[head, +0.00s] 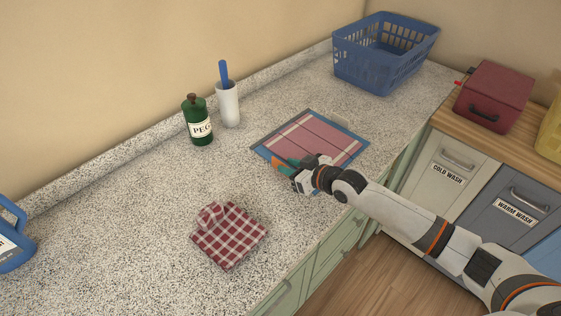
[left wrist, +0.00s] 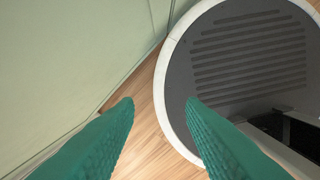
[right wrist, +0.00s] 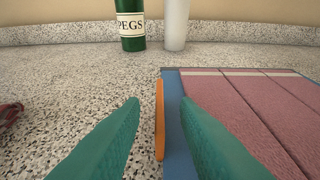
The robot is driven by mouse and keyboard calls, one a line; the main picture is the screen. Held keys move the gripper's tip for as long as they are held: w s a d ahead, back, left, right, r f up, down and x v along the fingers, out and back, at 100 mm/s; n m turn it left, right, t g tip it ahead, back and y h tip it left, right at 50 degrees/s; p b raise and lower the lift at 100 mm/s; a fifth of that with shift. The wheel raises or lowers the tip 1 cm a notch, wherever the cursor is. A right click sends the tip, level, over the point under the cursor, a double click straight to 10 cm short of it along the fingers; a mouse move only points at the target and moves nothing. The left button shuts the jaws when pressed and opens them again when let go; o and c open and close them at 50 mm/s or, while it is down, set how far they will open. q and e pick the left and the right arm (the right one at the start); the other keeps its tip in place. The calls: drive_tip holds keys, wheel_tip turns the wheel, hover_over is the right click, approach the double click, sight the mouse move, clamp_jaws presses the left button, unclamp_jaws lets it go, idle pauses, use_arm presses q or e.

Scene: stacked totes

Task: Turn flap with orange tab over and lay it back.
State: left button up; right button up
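A blue folding board (head: 258,148) lies flat on the counter with a pink striped cloth (head: 318,138) spread over it. Its orange tab (right wrist: 159,118) sticks up along the board's left edge in the right wrist view; in the head view the tab (head: 276,163) is partly hidden by my right gripper. My right gripper (head: 283,164) is open at the board's near left corner. In the right wrist view its green fingers stand on either side of the tab and blue edge (right wrist: 178,130), not closed on them. My left gripper (left wrist: 160,102) is open and empty over the floor.
A green PEGS bottle (head: 197,120) and a white cup (head: 228,104) with a blue handle stand behind. A checked cloth (head: 229,236) lies in front left. A blue basket (head: 384,58) stands at the back right. A blue jug (head: 14,240) is at far left.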

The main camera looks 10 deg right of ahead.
sight(281, 162)
drive_tip(key=x, duration=0.3)
drive_tip(key=shift+w+a+f, duration=0.15)
drive_tip(key=shift+w+a, duration=0.15)
drive_tip(key=shift+w, duration=0.05)
use_arm(q)
drive_tip(key=shift+w+r, duration=0.1)
drive_tip(key=shift+w, duration=0.8)
drive_tip(key=shift+a, duration=0.1)
use_arm(e)
drive_tip(key=c, duration=0.5)
use_arm(q)
drive_tip(key=shift+s+a, duration=0.15)
drive_tip(key=shift+s, duration=0.1)
use_arm(e)
clamp_jaws()
